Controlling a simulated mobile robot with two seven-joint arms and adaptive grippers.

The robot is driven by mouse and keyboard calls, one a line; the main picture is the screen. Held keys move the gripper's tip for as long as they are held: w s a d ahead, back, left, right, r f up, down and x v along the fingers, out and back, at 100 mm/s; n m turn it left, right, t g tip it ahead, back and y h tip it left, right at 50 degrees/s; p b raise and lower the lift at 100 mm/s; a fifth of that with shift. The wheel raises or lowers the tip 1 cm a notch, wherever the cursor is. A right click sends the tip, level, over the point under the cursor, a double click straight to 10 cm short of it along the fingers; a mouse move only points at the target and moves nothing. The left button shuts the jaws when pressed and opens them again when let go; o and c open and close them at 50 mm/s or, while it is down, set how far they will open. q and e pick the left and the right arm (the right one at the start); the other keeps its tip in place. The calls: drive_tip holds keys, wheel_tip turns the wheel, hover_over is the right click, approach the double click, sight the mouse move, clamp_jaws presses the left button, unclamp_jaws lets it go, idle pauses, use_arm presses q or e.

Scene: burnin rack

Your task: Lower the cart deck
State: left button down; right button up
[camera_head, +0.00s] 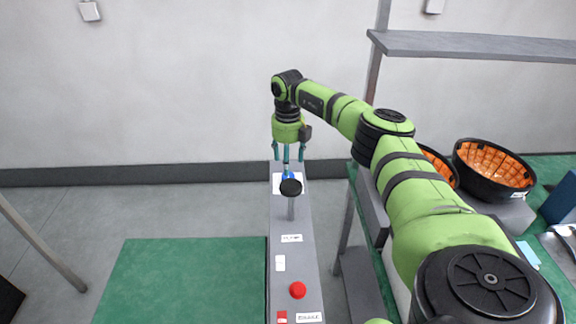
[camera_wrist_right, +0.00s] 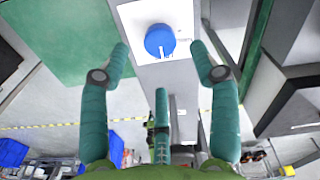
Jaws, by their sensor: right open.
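A narrow grey control panel (camera_head: 282,222) runs away from me in the head view. At its far end a blue round button or knob (camera_head: 288,177) sits on a white plate, partly hidden by a black-topped lever (camera_head: 290,187). In the right wrist view the blue knob (camera_wrist_right: 160,40) shows clearly on its white plate. My right gripper (camera_head: 288,160) points down over that far end. Its teal fingers (camera_wrist_right: 160,47) are spread and empty, with the knob seen between their tips; contact is not visible. A flat green surface (camera_head: 185,280) lies left of the panel; I cannot tell whether it is the cart deck.
A red button (camera_head: 297,290), a white switch (camera_head: 280,263) and labels sit on the panel's near part. Black bowls with orange insides (camera_head: 495,168) stand on the right bench. A grey shelf (camera_head: 480,45) is above.

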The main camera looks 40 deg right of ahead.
wheel_tip(320, 180, up, 7)
drive_tip(key=shift+f, duration=0.2)
idle(0.6)
